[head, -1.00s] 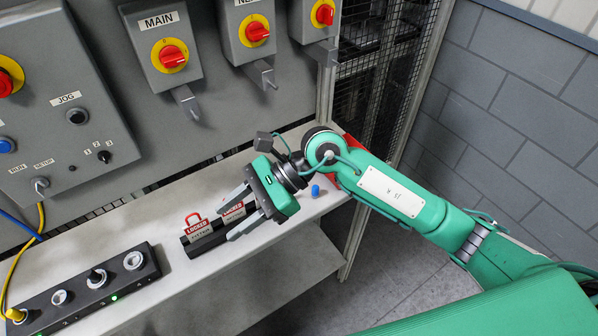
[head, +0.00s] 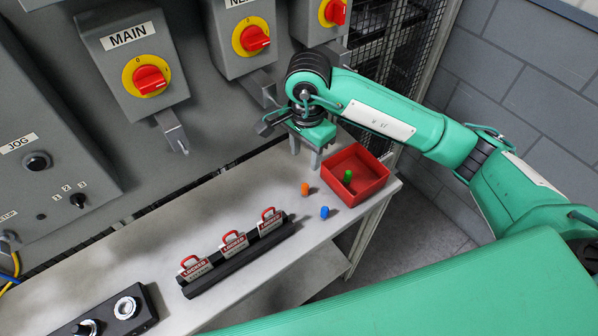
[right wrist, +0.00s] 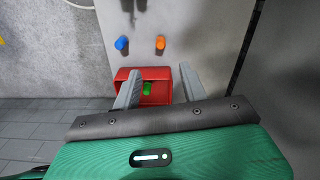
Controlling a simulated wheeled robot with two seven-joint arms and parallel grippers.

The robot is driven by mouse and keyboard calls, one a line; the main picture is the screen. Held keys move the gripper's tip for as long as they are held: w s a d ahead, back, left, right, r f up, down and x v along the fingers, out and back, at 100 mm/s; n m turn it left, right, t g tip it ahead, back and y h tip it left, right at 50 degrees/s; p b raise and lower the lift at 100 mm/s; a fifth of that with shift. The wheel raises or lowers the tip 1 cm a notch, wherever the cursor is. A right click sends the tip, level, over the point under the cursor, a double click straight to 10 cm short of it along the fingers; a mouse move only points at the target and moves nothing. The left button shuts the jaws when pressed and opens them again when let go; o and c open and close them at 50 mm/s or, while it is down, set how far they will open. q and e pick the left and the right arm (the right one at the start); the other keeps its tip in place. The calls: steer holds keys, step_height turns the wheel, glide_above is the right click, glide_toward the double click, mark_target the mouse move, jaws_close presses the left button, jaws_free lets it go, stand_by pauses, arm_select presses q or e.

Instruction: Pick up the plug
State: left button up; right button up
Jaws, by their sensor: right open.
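Three small plugs show. A green plug (head: 348,176) stands inside the red tray (head: 384,190); an orange plug (head: 305,188) and a blue plug (head: 324,212) are on the bench left of the tray. My right gripper (head: 305,158) is open and empty, above the back of the bench near the tray's left back corner. In the right wrist view the green plug (right wrist: 147,89) shows between the open fingers, with the blue plug (right wrist: 121,43) and orange plug (right wrist: 160,42) beyond the tray. My left gripper is not in view.
A black rack (head: 240,262) holds three red-and-white padlocks left of the plugs. A black socket strip (head: 140,312) lies at front left. Switch boxes, including MAIN (head: 117,73), stick out above the bench. Bare bench (head: 210,215) lies behind the rack.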

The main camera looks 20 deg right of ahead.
steer(key=p, duration=0.2)
glide_above(305, 186)
step_height(305, 186, down, 5)
steer(key=shift+s+f, duration=0.1)
steer(key=shift+s, duration=0.05)
step_height(305, 186, down, 2)
steer(key=shift+f+p, duration=0.1)
steer(key=shift+p, duration=0.2)
steer(key=shift+w+f, duration=0.2)
steer(key=shift+f, duration=0.05)
steer(key=shift+f+p, duration=0.35)
steer(key=shift+f, duration=0.4)
step_height(305, 186, down, 4)
steer(key=shift+r+p, duration=0.25)
steer(key=shift+p, duration=0.3)
steer(key=shift+f, duration=0.35)
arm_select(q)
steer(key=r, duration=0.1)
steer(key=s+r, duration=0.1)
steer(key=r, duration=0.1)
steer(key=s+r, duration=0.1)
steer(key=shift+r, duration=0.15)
arm_select(e)
jaws_close()
